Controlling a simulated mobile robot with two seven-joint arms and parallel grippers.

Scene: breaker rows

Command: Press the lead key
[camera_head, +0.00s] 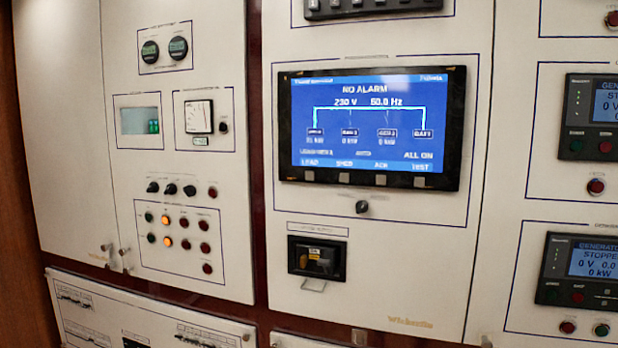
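A dark-framed display panel (372,128) is mounted on the middle cabinet door. Its blue screen reads "NO ALARM", "230 V" and "50.0 Hz". A row of small grey keys runs along the lower frame. The leftmost one, the lead key (309,175), sits under the on-screen label that seems to read "LEAD". Nothing covers it or touches it. Neither of my grippers is in view.
A small knob (362,207) and a black recessed switch (316,258) sit below the display. The left door carries gauges, knobs and lit indicators (166,241). Generator controllers (580,272) are at the right. The space before the display looks clear.

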